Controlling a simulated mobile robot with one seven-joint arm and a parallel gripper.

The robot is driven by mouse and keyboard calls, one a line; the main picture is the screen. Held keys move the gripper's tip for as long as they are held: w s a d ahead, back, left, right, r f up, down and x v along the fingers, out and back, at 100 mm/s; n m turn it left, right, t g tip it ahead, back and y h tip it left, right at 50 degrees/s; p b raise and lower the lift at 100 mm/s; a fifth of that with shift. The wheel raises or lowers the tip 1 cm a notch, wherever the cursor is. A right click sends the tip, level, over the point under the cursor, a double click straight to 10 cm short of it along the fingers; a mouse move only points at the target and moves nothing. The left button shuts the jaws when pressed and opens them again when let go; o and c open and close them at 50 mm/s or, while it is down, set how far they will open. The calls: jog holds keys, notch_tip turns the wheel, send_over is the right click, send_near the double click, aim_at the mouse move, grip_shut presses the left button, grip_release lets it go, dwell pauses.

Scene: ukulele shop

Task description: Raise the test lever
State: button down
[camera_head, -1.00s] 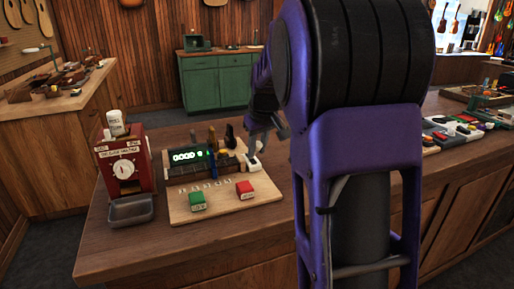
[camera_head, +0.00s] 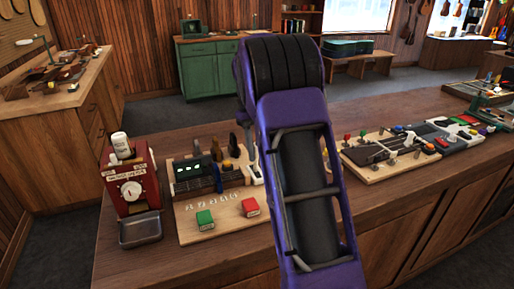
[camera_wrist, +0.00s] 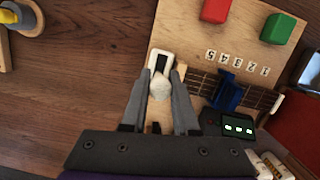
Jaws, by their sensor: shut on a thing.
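The test lever (camera_wrist: 159,86) has a pale rounded knob and stands at a white plate with a black slot (camera_wrist: 161,62), at the end of a light wooden board. In the wrist view my gripper (camera_wrist: 160,77) is shut on the knob, one grey finger on each side. In the head view the white lever unit (camera_head: 256,171) shows just left of my purple arm, which hides my gripper. The lever's exact angle cannot be told.
The board carries a green block (camera_head: 205,220), a red block (camera_head: 250,207), a fretted neck and a lit display (camera_head: 190,171). A red dial box (camera_head: 131,188) stands left. Another board with coloured knobs (camera_head: 390,150) lies right.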

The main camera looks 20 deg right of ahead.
jog(key=shift+w+f+g, duration=0.15)
jog(key=shift+w+g, duration=1.15)
jog(key=shift+g, duration=0.5)
jog(key=shift+w, duration=0.1)
jog(key=c, duration=0.7)
grip_release()
